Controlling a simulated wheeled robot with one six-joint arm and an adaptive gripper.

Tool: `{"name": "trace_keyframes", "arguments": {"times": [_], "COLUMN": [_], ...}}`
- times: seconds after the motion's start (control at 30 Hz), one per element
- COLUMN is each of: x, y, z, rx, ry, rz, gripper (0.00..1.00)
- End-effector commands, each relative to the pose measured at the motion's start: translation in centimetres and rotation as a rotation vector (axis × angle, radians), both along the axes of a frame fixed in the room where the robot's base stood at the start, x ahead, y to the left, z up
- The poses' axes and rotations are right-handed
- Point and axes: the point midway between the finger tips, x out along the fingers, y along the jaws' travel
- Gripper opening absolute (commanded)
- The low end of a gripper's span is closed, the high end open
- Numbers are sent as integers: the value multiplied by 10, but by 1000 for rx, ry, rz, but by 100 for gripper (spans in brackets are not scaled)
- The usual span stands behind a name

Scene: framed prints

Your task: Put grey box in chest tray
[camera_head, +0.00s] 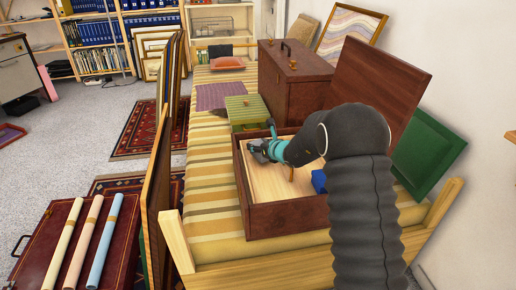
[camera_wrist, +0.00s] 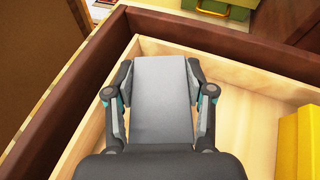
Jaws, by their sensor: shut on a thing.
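The grey box (camera_wrist: 160,95) is a plain flat-faced block in the wrist view. My gripper (camera_wrist: 160,92) is shut on it, with one finger on each side. In the head view my gripper (camera_head: 262,150) reaches into the left part of the open dark-red chest (camera_head: 290,216); the grey box is hard to make out there. The pale wooden tray (camera_wrist: 258,92) lies inside the chest walls, and the held box is over its corner in the wrist view. I cannot tell whether the box touches the tray floor.
A yellow block (camera_wrist: 300,140) is at the right of the tray. A blue block (camera_head: 319,181) is in the chest beside my arm. A green case (camera_head: 246,113) stands just behind the chest. The raised lid (camera_head: 378,85) is at the right, and framed prints (camera_head: 160,170) lean at the left.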

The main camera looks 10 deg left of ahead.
Motion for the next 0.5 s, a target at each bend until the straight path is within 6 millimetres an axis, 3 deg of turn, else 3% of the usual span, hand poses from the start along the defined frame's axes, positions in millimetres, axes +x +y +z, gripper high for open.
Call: {"name": "trace_keyframes", "arguments": {"times": [0.1, 0.5], "x": [0, 0], "y": [0, 0], "z": [-11, -15], "rx": [0, 0], "ry": [0, -1], "rz": [0, -1], "gripper": [14, 14]}}
